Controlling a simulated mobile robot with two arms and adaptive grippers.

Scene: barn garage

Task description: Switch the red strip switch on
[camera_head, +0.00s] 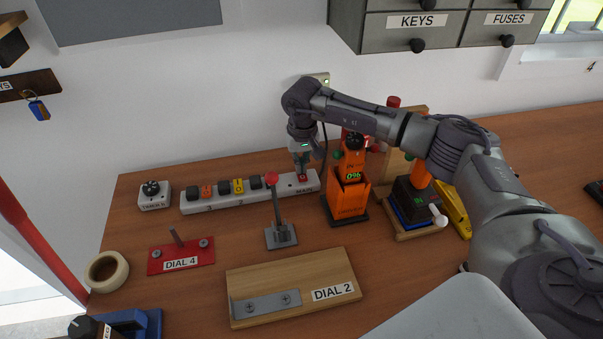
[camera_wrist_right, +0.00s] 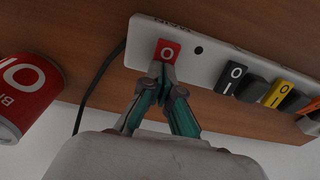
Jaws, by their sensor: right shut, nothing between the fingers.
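The red strip switch (camera_head: 303,178) sits at the right end of the white power strip (camera_head: 225,203), which lies on the bench near the wall. In the right wrist view the red switch (camera_wrist_right: 167,50) shows a white O mark on its face. My right gripper (camera_head: 302,170) points down over that end of the strip. In the right wrist view its fingertips (camera_wrist_right: 161,71) are together and empty, right at the edge of the red switch. I cannot tell whether they press on it. My left gripper is out of view.
A red-knobbed lever (camera_head: 279,225) stands in front of the strip. An orange device (camera_head: 349,195) stands close to the right. A red can (camera_wrist_right: 20,95) shows at the wrist view's left.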

